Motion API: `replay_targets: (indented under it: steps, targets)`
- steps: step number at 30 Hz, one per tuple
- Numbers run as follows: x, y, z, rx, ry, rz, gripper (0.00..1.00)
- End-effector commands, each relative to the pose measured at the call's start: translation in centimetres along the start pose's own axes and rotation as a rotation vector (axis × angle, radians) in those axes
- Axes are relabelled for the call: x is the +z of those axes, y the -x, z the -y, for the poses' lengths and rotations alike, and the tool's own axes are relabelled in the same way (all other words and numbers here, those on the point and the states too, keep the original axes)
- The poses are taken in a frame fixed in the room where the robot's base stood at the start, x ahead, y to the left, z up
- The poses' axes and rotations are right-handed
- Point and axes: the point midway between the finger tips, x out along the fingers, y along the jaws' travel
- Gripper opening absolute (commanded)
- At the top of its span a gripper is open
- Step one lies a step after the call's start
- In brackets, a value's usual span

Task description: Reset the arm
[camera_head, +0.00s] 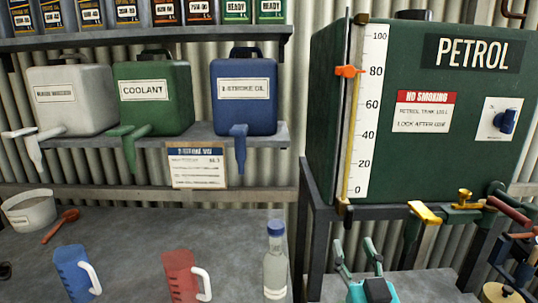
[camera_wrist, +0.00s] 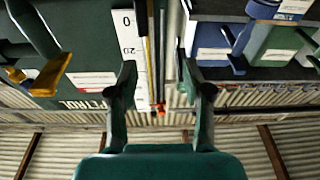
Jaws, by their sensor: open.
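My gripper (camera_head: 356,250) shows at the lower middle right of the head view, in front of the petrol tank's stand, with its teal fingers pointing up and apart. In the wrist view my gripper (camera_wrist: 157,75) is open, with nothing between its fingers. That view looks upside down toward the green petrol tank (camera_wrist: 85,85) on the left and the shelf containers on the right. The gauge strip (camera_wrist: 130,50) of the tank appears beyond the gap between the fingers. No finger visibly touches anything.
The petrol tank (camera_head: 340,110) has a yellow-handled valve (camera_head: 425,212) low in front. White, green (camera_head: 150,95) and blue (camera_head: 243,95) containers stand on a shelf. The bench holds a blue jug (camera_head: 75,272), a red jug (camera_head: 183,275), a clear bottle (camera_head: 275,265) and a pale tub (camera_head: 28,212).

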Motion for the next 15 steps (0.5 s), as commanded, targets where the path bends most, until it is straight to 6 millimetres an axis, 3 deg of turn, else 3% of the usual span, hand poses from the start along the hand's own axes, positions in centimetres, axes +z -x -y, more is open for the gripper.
replay_targets:
  steps: [1,6,15]
  targets:
    - [2.0,1.1,0.0,-0.001,0.001,0.024,0.50]
    - [7.0,4.9,-0.1,-0.006,0.002,0.071,0.50]
    - [14.2,12.8,-0.2,-0.011,0.000,0.157,0.50]
